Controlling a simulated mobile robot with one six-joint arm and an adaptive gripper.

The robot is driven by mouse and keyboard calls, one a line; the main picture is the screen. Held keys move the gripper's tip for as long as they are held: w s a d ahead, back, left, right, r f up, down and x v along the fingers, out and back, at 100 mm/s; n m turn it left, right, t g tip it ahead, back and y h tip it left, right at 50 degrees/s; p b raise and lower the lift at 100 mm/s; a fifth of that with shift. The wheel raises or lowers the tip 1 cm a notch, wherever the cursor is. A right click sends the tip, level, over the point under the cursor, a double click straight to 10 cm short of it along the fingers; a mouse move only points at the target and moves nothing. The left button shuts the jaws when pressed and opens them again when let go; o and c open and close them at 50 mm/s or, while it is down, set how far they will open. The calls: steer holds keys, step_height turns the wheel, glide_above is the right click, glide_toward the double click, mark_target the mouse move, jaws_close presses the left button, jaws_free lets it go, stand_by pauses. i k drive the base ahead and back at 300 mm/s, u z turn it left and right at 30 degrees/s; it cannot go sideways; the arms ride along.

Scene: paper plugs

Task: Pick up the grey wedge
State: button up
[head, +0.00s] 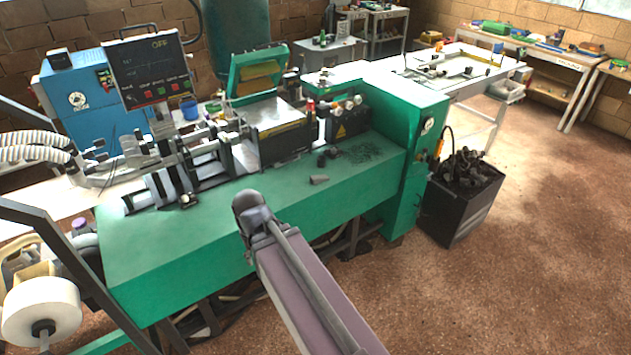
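A small grey wedge (319,179) lies on the green machine bed (240,235), near its front edge and right of the middle. It lies apart from the dark pieces behind it. My arm reaches in from the bottom right, and its dark rounded joint ends left of the wedge and in front of it in the picture. I cannot make out my gripper or its fingers in this view. Nothing covers the wedge.
Dark plugs (322,160) and scattered dark bits (365,154) lie behind the wedge. Metal machine parts (190,155) stand to the left. A green cabinet (408,130) bounds the bed on the right. A black bin (460,195) heaped with dark pieces stands on the floor.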

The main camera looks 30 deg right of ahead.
mark_target(314, 179)
steer(key=z, duration=0.05)
steer(key=i, duration=0.9)
